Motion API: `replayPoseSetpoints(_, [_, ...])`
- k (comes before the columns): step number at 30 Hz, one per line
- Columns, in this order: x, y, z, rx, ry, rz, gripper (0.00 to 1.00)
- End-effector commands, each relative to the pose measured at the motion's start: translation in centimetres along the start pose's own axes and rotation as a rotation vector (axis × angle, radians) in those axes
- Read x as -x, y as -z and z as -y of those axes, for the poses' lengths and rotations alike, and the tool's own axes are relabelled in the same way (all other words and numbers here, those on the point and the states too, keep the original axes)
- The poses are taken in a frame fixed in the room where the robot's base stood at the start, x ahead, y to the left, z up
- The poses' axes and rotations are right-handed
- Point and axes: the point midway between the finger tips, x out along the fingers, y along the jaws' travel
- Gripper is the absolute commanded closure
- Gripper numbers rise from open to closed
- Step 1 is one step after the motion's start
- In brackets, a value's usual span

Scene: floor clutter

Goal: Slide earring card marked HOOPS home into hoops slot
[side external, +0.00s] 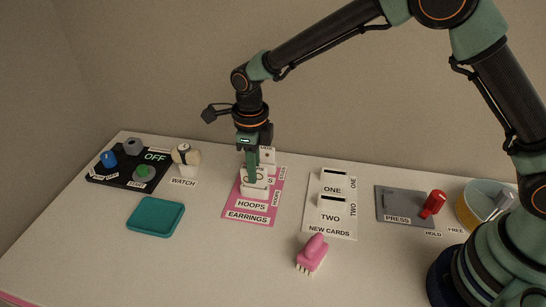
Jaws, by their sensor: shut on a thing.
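The pink EARRINGS board (272,197) lies on the table left of centre, with a HOOPS label near its front and a block-like slot holder (254,192) above that label. My gripper (251,176) points straight down over the board and is shut on a small white card (259,176). The card stands upright at the slot holder. My fingers cover part of it, so its marking is only partly seen. I cannot tell how deep it sits in the slot. Another white piece (268,155) shows just behind my gripper, near the back of the board.
A NEW CARDS board (314,219) with slots ONE and TWO stands to the right. A pink comb-like piece (312,254) is in front. A teal tray (155,216), a black switch panel (125,171) and a watch stand (186,156) are left. A grey PRESS plate (396,205) is right.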

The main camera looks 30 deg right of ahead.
Motion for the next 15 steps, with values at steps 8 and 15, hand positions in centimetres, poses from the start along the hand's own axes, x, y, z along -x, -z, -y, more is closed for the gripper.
replayPoseSetpoints(8, [-0.65, 0.01, 0.0, 0.0, 0.0, 0.0, 1.0])
replayPoseSetpoints(15, [-1.02, -0.01, 0.0, 0.0, 0.0, 0.001, 0.66])
